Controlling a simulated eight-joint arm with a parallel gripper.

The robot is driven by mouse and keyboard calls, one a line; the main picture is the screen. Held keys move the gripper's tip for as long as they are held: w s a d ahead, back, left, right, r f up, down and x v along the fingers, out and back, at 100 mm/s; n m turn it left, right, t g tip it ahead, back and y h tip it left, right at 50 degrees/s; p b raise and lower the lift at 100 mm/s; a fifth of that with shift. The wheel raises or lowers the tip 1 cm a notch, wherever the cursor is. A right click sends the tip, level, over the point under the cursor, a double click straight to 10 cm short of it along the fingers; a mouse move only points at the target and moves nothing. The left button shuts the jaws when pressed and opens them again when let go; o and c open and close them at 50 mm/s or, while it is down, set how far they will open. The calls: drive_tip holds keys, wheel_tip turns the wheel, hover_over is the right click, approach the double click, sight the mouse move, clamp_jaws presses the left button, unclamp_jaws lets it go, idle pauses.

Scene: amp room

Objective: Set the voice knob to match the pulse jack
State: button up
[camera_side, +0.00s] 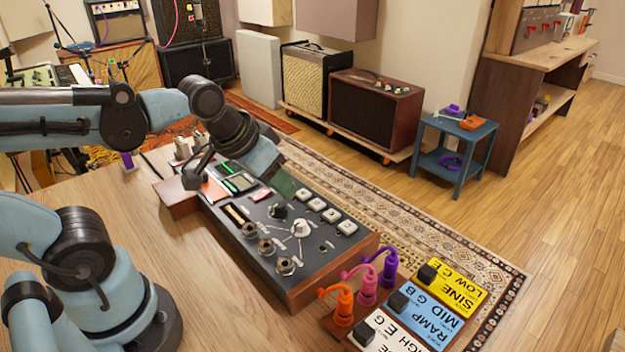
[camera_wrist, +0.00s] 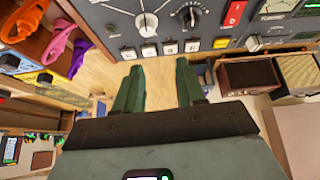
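The dark control panel (camera_side: 325,262) in a wooden case carries a white knob (camera_side: 300,229) and a black knob (camera_side: 278,211). The wrist view also shows the white knob (camera_wrist: 147,24) and the black knob (camera_wrist: 190,16). Lines run on the panel around the white knob; its pointing direction is too small to tell, and no voice label is readable. Several metal jacks (camera_side: 267,247) line the near side. My gripper (camera_wrist: 158,88) is open and empty, its green fingers apart above the panel's button side, touching neither knob. In the side view my arm partly hides the fingers.
Square white buttons (camera_side: 331,215) line the panel's far side.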

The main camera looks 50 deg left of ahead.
sight(300, 222)
drive_tip(key=shift+o, duration=0.9)
drive_tip(key=w+r+g, duration=0.1)
drive_tip(key=w+r+n+g, duration=0.1)
drive_tip(key=g, duration=0.1)
drive_tip(key=shift+d+n, duration=0.3)
drive_tip(key=shift+d, duration=0.1)
drive_tip(key=shift+w+d+f+n+g, duration=0.2)
drive_tip(key=shift+f+g, duration=0.25)
drive_tip(key=shift+f, duration=1.45)
drive_tip(key=shift+w+d+f+n+g, duration=0.1)
drive_tip(key=shift+w+f+n+g, duration=0.3)
drive_tip(key=shift+f, duration=1.45)
drive_tip(key=shift+w+d+f+n+g, duration=0.15)
drive_tip(key=shift+f+g, duration=0.4)
drive_tip(key=shift+f, duration=1.35)
clamp_jaws()
